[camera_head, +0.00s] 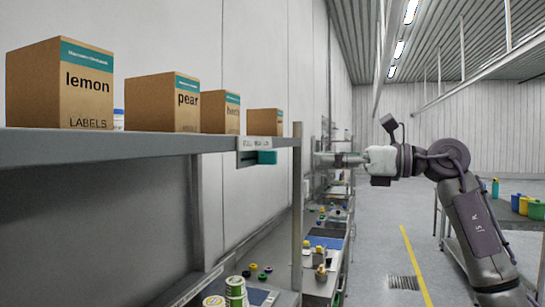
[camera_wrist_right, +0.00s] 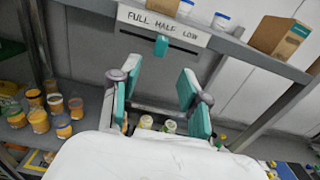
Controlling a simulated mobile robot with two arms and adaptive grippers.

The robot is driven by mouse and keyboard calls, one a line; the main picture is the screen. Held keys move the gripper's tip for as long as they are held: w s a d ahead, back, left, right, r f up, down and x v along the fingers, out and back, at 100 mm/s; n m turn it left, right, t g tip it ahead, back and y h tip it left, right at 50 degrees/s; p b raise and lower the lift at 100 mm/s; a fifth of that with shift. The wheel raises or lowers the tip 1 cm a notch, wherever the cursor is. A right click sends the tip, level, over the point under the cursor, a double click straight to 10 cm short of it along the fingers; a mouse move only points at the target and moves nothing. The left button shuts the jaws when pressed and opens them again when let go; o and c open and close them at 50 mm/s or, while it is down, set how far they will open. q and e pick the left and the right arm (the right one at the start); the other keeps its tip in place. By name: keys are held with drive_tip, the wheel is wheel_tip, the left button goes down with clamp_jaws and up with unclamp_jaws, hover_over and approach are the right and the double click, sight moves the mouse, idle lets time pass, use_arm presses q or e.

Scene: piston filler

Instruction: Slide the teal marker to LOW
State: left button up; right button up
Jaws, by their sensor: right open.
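The teal marker (camera_head: 267,157) sticks out from a white label plate (camera_head: 247,144) on the front edge of the grey shelf. In the right wrist view the plate (camera_wrist_right: 206,39) reads FULL, HALF, LOW from left to right, and the teal marker (camera_wrist_right: 161,45) sits below HALF. My right gripper (camera_head: 317,160) is to the right of the marker in the head view. In the right wrist view its teal-padded fingers (camera_wrist_right: 159,70) are spread and empty, with the marker beyond the tips, apart from them. My left gripper is not in view.
Cardboard label boxes (camera_head: 60,85) stand on the shelf (camera_head: 100,142). A grey upright post (camera_head: 297,210) stands between plate and right gripper in the head view. Jars (camera_wrist_right: 40,118) and cans (camera_head: 236,290) sit lower down. The aisle floor (camera_head: 385,260) is clear.

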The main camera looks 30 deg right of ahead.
sight(276, 158)
drive_tip(key=p+x, duration=0.2)
drive_tip(key=x, duration=0.4)
drive_tip(key=shift+w+a+r, duration=0.1)
drive_tip(key=shift+w, duration=0.05)
drive_tip(key=p+x, duration=0.1)
drive_tip(key=x, duration=0.3)
drive_tip(key=shift+w+a, duration=0.2)
drive_tip(key=shift+w, duration=0.2)
drive_tip(key=shift+w+a+p, duration=0.25)
drive_tip(key=shift+p, duration=0.05)
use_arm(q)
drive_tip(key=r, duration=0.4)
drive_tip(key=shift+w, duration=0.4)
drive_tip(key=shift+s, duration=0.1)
use_arm(e)
drive_tip(key=shift+c, duration=0.4)
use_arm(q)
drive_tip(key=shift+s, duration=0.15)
use_arm(e)
clamp_jaws()
drive_tip(key=shift+d, duration=0.1)
